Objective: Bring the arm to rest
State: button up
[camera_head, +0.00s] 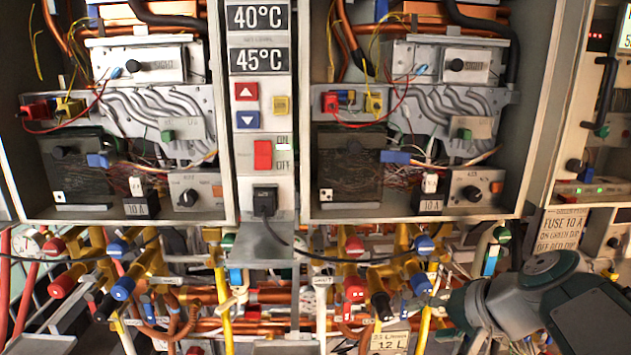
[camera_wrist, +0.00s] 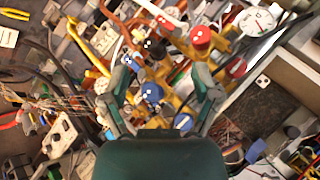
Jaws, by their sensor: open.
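My gripper (camera_head: 447,303) is at the lower right in the head view, in front of the pipes and valves under the right-hand heater. In the wrist view the two fingers of my gripper (camera_wrist: 163,88) stand apart. A blue valve knob (camera_wrist: 152,93) shows in the gap between them. I cannot tell whether a finger touches it. In the head view a blue knob (camera_head: 420,284) lies just left of the fingertips. My green and grey arm reaches in from the lower right.
Two open heaters (camera_head: 127,120) and (camera_head: 412,120) hang above the valves, with a control panel (camera_head: 262,100) between them. Red knobs (camera_head: 355,288), yellow valve bodies and copper pipes crowd the space around my gripper. A third cabinet (camera_head: 590,130) stands at the right.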

jog(key=s+a+f+n+g+h, duration=0.1)
jog(key=s+f+n+h, duration=0.4)
jog(key=s, duration=0.7)
notch_tip(320, 180, down, 2)
jog(key=shift+a+f+n+h, duration=0.1)
jog(key=shift+a+n+h, duration=0.1)
jog(key=shift+n+h, duration=0.2)
